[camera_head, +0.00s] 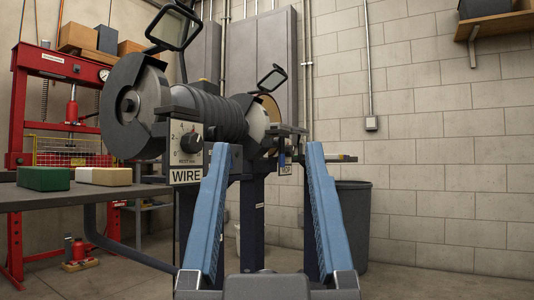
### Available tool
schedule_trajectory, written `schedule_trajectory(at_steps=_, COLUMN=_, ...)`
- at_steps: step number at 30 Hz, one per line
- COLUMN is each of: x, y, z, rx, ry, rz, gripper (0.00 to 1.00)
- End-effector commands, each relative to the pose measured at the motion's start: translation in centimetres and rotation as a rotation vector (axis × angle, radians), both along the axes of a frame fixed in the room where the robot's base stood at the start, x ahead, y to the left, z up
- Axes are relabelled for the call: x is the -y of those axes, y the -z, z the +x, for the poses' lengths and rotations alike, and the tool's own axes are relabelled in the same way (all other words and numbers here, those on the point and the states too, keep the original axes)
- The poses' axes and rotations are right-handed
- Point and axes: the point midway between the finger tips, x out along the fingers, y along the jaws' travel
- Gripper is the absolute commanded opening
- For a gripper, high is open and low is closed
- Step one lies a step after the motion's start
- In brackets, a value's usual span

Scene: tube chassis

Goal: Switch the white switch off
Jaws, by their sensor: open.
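My gripper (269,150) points forward from the bottom centre, its two blue fingers wide apart with nothing between them up close. Beyond it stands a dark grinding machine (206,108) with a large wheel at its left end. A small "MOP" label (285,169) shows between the fingers. I cannot make out a clearly white switch; the machine's lower front is partly hidden by my fingers.
A grey bin (352,220) stands right of my fingers. The floor at right is clear.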

Motion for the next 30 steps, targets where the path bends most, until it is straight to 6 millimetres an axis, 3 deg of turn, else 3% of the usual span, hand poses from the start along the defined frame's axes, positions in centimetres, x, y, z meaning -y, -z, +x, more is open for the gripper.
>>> schedule_trajectory(at_steps=1, x=0.0, y=0.0, z=0.0, rx=0.000, ry=0.000, rz=0.000, gripper=0.59)
schedule_trajectory(at_steps=5, x=0.0, y=-0.9, z=0.0, rx=0.000, ry=0.000, rz=0.000, gripper=0.36)
schedule_trajectory(at_steps=11, x=0.0, y=-5.0, z=0.0, rx=0.000, ry=-0.001, rz=0.001, gripper=0.00)
schedule_trajectory(at_steps=30, x=0.0, y=-27.1, z=0.0, rx=-0.001, ry=-0.005, rz=0.003, gripper=0.00)
